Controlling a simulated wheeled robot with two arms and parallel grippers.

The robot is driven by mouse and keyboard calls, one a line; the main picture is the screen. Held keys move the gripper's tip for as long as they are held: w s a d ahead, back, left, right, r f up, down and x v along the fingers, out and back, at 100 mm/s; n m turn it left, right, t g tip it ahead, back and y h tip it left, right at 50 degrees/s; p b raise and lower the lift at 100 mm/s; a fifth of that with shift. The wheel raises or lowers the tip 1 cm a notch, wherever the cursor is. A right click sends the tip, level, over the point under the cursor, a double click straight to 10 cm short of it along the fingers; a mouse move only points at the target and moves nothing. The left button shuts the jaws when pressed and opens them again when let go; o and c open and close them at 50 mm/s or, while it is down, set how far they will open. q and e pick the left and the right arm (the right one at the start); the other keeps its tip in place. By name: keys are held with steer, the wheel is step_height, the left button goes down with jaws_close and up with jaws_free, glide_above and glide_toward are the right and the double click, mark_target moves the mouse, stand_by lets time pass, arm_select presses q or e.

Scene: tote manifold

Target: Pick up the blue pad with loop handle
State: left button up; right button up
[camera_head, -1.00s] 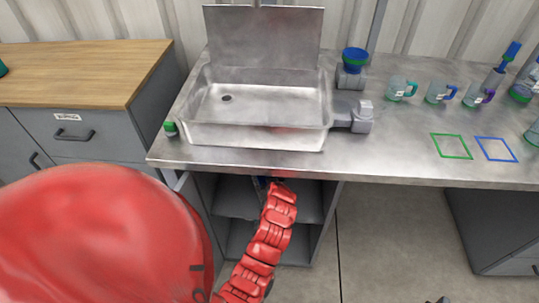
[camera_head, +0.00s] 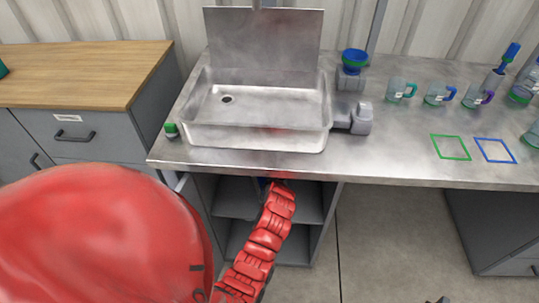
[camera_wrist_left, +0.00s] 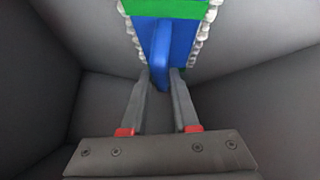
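The blue pad (camera_wrist_left: 183,38) shows at the top of the left wrist view, with white bristly edges and a green part (camera_wrist_left: 165,8) beside it. Its blue loop handle (camera_wrist_left: 159,68) points toward my left gripper (camera_wrist_left: 160,82). The two fingers are apart, one on each side of the handle's end, with small gaps visible. In the head view my left arm (camera_head: 262,240) reaches into the open cabinet under the sink, and its gripper is hidden there. My right gripper is not in view.
Grey cabinet walls (camera_wrist_left: 60,100) stand close on both sides of the gripper. The cabinet (camera_head: 312,205) lies below a steel counter (camera_head: 400,165) with a sink (camera_head: 258,137). Mugs and bottles stand on the counter at right.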

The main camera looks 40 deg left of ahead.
arm_select(q)
jaws_close()
stand_by(1.1)
